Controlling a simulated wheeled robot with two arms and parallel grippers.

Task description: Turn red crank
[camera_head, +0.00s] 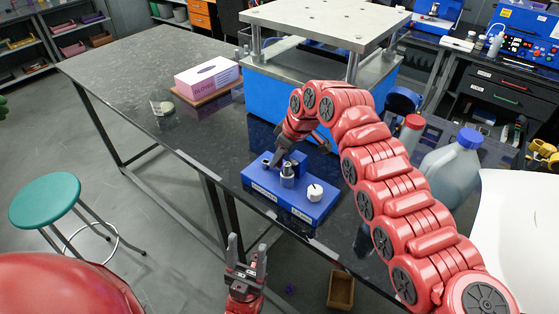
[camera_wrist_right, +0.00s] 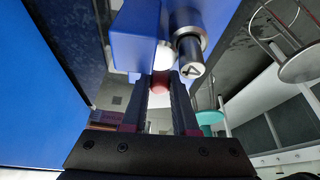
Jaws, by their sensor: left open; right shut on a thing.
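The red crank shows as a round red knob (camera_wrist_right: 160,87) between the fingertips of my right gripper in the right wrist view. My right gripper (camera_head: 282,158) is shut on it, low over the left part of a blue base block (camera_head: 257,185). In the head view the gripper and arm hide the knob. A metal cylinder (camera_head: 288,175) stands on the block close beside the gripper; one with an arrow-like mark on its end shows in the wrist view (camera_wrist_right: 191,70). My left gripper (camera_head: 247,255) is open and empty, fingers up, off the table's front edge.
A blue press with a metal top plate (camera_head: 325,18) stands behind the block. A white knob (camera_head: 315,192) is at the block's right end. A grey jug (camera_head: 452,168) stands to the right. A glove box (camera_head: 208,77) is at the back left; the table's left part (camera_head: 120,75) is mostly clear.

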